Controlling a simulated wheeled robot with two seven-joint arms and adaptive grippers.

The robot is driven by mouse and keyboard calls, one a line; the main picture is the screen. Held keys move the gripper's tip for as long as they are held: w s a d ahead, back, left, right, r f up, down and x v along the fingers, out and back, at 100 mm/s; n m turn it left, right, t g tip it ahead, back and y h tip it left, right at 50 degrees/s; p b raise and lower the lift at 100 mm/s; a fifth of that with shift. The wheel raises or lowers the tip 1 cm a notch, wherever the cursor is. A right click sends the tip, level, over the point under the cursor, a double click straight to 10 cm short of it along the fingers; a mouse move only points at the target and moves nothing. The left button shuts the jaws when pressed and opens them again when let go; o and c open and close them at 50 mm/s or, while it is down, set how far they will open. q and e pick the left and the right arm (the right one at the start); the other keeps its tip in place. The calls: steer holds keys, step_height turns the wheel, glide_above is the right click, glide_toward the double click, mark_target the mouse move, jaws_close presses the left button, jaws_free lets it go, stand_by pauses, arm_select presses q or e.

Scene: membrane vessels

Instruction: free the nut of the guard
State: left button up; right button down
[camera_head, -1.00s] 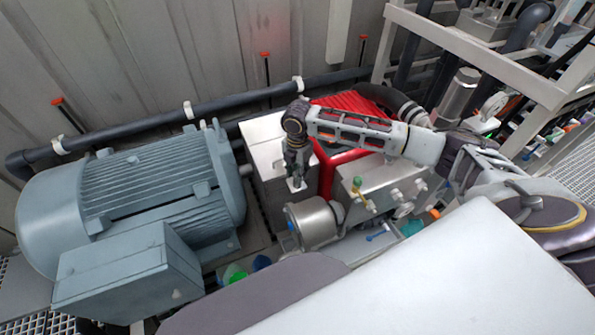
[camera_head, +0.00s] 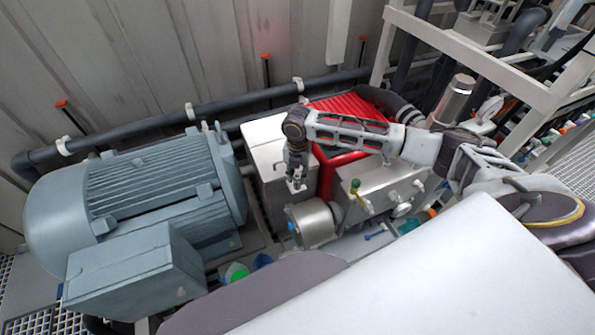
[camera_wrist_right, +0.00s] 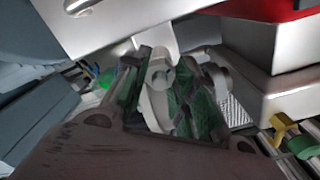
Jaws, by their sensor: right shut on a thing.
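The guard (camera_head: 263,134) is a silver metal box between the grey-blue motor and the red pump block in the head view. In the wrist view its pale edge (camera_wrist_right: 115,28) crosses the top left. My right gripper (camera_head: 296,187) reaches down at the guard's front right side. In the wrist view my right gripper (camera_wrist_right: 165,82) is shut on a small pale grey piece with a round hole, which I take to be the nut (camera_wrist_right: 160,72), just below the guard's edge. The fingers partly hide it, and I cannot tell whether it touches the guard. My left gripper is not in view.
The large motor (camera_head: 140,195) stands to the left. The red pump block (camera_head: 350,104) lies behind my right forearm. A silver cylinder (camera_head: 312,222) and a metal box with small valves (camera_head: 370,185) sit close to the gripper. A dark pipe (camera_head: 240,101) runs along the wall.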

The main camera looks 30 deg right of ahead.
mark_target(298, 175)
steer(key=shift+n+p, duration=0.65)
steer(key=shift+n, duration=0.75)
steer(key=shift+n+p, duration=0.6)
steer(key=shift+n, duration=0.8)
steer(key=shift+n+p, duration=0.55)
steer(key=shift+n, duration=1.05)
steer(key=c, duration=1.6)
jaws_free()
steer(key=o, duration=1.4)
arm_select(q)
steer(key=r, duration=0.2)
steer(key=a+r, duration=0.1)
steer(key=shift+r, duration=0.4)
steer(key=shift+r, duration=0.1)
arm_select(e)
steer(key=shift+r, duration=0.1)
steer(key=shift+r+p, duration=2.45)
steer(key=shift+p, duration=0.15)
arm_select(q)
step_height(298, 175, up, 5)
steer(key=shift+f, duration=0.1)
